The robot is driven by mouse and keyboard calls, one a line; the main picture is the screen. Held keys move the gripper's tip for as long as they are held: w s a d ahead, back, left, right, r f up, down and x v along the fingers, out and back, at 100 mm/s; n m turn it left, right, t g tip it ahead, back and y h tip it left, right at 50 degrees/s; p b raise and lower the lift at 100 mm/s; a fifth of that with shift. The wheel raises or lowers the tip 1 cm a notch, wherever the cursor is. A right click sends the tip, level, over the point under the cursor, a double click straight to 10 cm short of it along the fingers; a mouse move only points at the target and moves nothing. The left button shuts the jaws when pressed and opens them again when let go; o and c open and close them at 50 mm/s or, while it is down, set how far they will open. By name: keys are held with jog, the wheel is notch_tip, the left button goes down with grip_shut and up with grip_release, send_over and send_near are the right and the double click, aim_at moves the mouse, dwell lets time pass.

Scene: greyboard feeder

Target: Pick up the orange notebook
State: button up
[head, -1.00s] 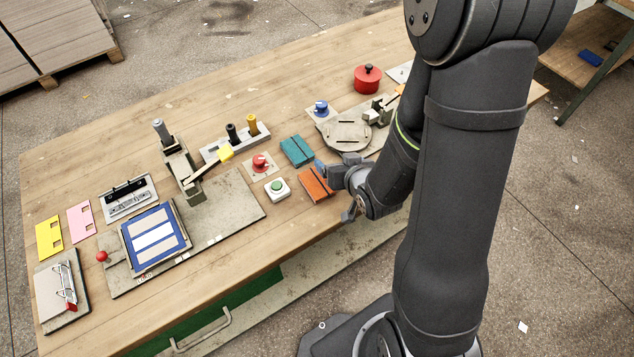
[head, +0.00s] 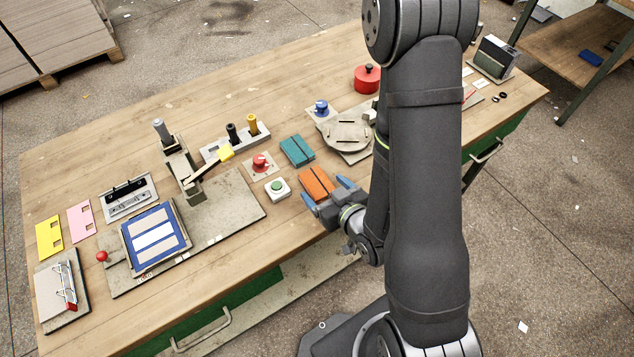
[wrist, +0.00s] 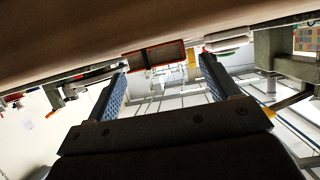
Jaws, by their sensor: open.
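The orange notebook (head: 316,183) with a dark band lies flat near the front edge of the wooden table, below the teal notebook. My gripper (head: 325,190) is open and low at the notebook's near end, one blue-padded finger toward each side. In the wrist view the notebook (wrist: 154,57) shows edge-on, in line with the gap between the open fingers (wrist: 164,68). The gap looks empty of any grip. I cannot tell how far the fingertips reach alongside the notebook.
The teal notebook (head: 297,150) lies just behind. A green button box (head: 277,189) and a red knob (head: 261,163) stand close on the left. A round grey fixture (head: 346,134) is at the back right. Bare tabletop (head: 285,225) lies to the front left.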

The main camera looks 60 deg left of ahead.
aim_at(318, 182)
jog(key=shift+x, duration=1.55)
jog(key=c, duration=1.1)
jog(key=shift+r, duration=0.2)
